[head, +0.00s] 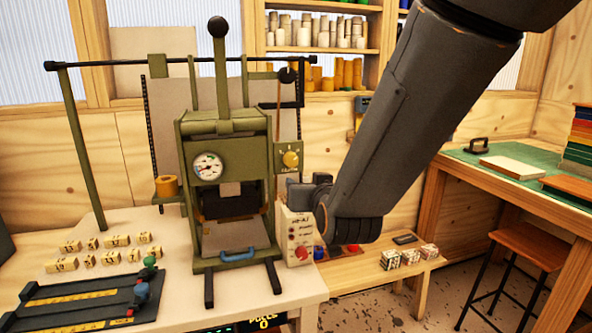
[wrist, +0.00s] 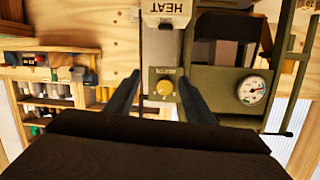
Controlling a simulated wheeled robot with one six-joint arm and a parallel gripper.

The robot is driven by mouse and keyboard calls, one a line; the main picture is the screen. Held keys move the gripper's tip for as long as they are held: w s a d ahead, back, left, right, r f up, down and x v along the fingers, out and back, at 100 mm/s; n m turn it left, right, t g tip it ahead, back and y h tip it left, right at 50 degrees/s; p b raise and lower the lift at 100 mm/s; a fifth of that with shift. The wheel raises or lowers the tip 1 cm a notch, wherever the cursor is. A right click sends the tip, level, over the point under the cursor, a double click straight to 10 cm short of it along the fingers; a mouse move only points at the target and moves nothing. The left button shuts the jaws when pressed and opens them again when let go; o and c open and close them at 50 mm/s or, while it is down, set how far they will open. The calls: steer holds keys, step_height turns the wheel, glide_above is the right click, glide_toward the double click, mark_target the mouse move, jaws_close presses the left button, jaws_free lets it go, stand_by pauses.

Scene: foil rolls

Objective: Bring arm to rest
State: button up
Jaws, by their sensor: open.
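My arm (head: 385,120) reaches down from the upper right in the head view, with its wrist bent beside the right side of the green foil press (head: 225,145). My gripper is mostly hidden there. In the wrist view, which looks upside down, my gripper (wrist: 160,78) shows two dark fingers spread apart with nothing held between them. The press's yellow dial (wrist: 165,87) appears between the fingers, with the "HEAT" control box (wrist: 166,14) above it. The press's gauge (wrist: 251,90) is to the right. I cannot tell how near the fingers are to the press.
A white switch box (head: 297,238) stands close by my wrist. Small patterned blocks (head: 410,257) sit on a low wooden bench. A green-topped table (head: 500,168) and stool (head: 525,245) stand right. Foil roll shelves (head: 330,55) are behind. Floor shows between bench and stool.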

steer(key=s+d+f+g+h, duration=0.3)
steer(key=s+d+f+g, duration=0.9)
steer(key=s+f, duration=0.35)
steer(key=s+d+f+g, duration=0.1)
steer(key=s+d, duration=0.1)
steer(key=s, duration=0.2)
steer(key=s+d+f+m+g, duration=0.1)
steer(key=s+d, duration=0.1)
steer(key=s, duration=0.3)
steer(key=shift+d+g, duration=0.25)
steer(key=shift+g, duration=0.15)
